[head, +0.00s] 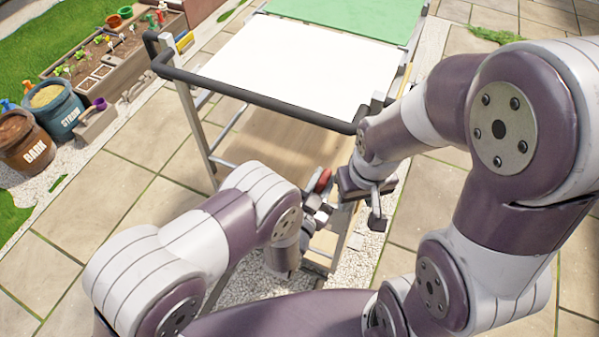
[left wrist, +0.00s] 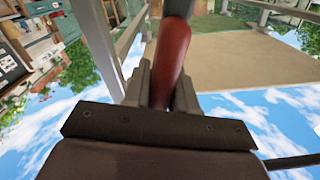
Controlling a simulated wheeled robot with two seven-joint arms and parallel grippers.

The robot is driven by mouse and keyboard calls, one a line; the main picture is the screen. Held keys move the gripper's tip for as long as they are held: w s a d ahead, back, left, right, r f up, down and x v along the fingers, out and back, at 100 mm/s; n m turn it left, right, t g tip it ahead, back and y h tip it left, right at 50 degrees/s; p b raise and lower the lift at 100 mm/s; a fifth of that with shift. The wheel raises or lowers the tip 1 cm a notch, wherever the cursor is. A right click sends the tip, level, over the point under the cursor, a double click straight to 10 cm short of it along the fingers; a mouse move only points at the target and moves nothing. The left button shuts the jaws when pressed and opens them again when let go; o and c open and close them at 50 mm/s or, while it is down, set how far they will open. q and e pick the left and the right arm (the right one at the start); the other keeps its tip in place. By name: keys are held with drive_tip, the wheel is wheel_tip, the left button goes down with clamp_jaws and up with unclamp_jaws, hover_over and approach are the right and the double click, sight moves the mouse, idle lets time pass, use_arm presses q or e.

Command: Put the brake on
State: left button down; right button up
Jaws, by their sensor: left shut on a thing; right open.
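The red brake lever (head: 323,180) is at the near lower end of the cart, below its push handle. In the left wrist view the red lever (left wrist: 172,62) runs up between my fingers to a dark part at the top. My left gripper (head: 316,196) is shut on the red lever; its fingers (left wrist: 162,92) sit on both sides of it. My right gripper (head: 366,206) is open and appears empty beside the cart's near right leg, right of the left gripper. Where the lever joins the cart is hidden in the head view.
The cart has a white top (head: 300,62), a green mat (head: 345,18), a black push handle (head: 250,97) and a wooden lower shelf (head: 262,140). Bark (head: 25,140) and blue (head: 57,108) barrels stand left, near a wooden planter (head: 122,62). Paving (head: 105,205) at left is clear.

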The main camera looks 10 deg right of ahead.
use_arm(q)
drive_tip(key=s+d+f+m+b, duration=0.1)
drive_tip(key=d, duration=0.1)
drive_tip(key=s+d+f+m+b, duration=0.1)
drive_tip(key=s+d, duration=0.1)
drive_tip(key=shift+f+m, duration=0.2)
drive_tip(key=shift+m, duration=0.2)
drive_tip(key=shift+s, duration=0.1)
drive_tip(key=c, duration=1.1)
unclamp_jaws()
drive_tip(key=shift+o, duration=0.5)
drive_tip(key=shift+d, duration=0.2)
